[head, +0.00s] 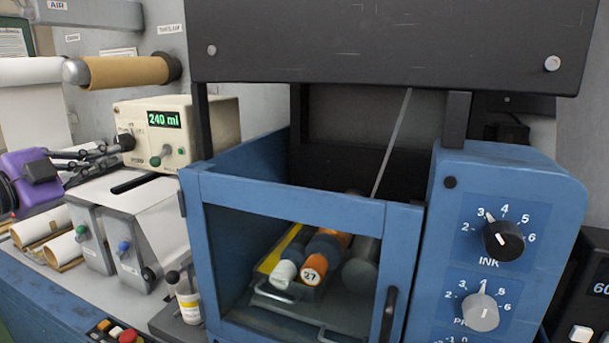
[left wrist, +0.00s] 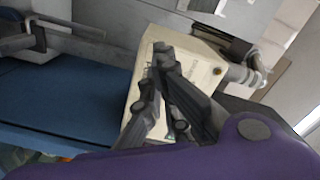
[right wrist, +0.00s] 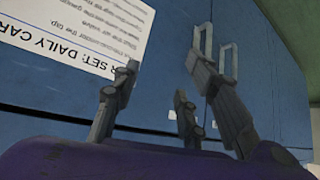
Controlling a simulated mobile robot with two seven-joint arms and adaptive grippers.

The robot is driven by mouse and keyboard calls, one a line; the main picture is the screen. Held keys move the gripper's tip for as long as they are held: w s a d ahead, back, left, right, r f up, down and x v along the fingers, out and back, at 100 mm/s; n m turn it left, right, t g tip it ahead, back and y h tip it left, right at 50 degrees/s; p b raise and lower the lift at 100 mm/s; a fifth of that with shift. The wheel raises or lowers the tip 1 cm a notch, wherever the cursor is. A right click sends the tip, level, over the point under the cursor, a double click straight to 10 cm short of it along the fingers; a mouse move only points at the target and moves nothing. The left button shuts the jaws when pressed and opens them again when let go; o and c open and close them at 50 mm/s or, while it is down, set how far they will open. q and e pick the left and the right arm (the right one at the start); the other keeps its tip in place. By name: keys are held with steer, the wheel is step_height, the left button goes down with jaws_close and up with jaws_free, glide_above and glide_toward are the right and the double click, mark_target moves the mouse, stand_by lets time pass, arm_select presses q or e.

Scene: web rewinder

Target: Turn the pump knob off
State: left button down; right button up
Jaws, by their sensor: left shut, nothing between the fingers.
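A cream pump box (head: 192,118) with a green "240 ml" display stands at the back left. A dark round knob (head: 126,141) is on the left of its front. A light pointer-shaped knob (head: 161,156) with a green spot is further right. My purple left gripper (head: 110,148) is shut with nothing in it, its tips at or very near the dark knob; I cannot tell if they touch. In the left wrist view, the shut fingers (left wrist: 163,62) cover part of the box (left wrist: 203,73). My right gripper (right wrist: 165,82) is open and empty, outside the head view.
A blue cabinet with a window (head: 305,200) stands in the middle, holding several bottles. A blue panel (head: 455,215) with dials is at right. The right wrist view shows a printed card (right wrist: 80,35) and a blue surface (right wrist: 270,75).

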arm_select(q)
steer(key=p+v, duration=0.2)
steer(key=v, duration=0.3)
steer(key=shift+s+a, duration=0.1)
steer(key=shift+a, duration=0.1)
arm_select(e)
steer(key=w+r+t, duration=0.1)
steer(key=w+r, duration=0.3)
steer(key=shift+r, duration=0.35)
steer(key=shift+a, duration=0.1)
